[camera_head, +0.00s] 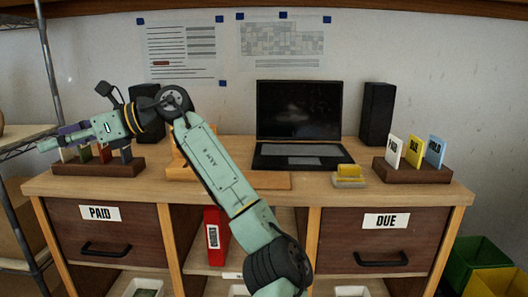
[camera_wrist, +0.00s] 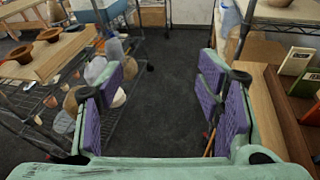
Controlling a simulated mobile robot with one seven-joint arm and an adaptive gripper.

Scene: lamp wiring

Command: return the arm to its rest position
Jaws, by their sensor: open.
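My arm (camera_head: 215,170) rises from the bottom of the head view, bends at an elbow above the desk and reaches left. My gripper (camera_head: 52,143) is at the left end of the desk, pointing left, over or in front of a dark wooden card rack (camera_head: 98,169); the exact gap is unclear. In the wrist view my gripper (camera_wrist: 160,95) has its two purple-padded fingers wide apart, with only floor seen between them. Nothing is held.
The desk (camera_head: 225,186) carries a laptop (camera_head: 300,110), speakers (camera_head: 377,113), a yellow block (camera_head: 349,171) and a second card rack (camera_head: 412,171). Wire shelving (camera_head: 25,140) stands close on the left. Bins (camera_head: 480,262) sit lower right.

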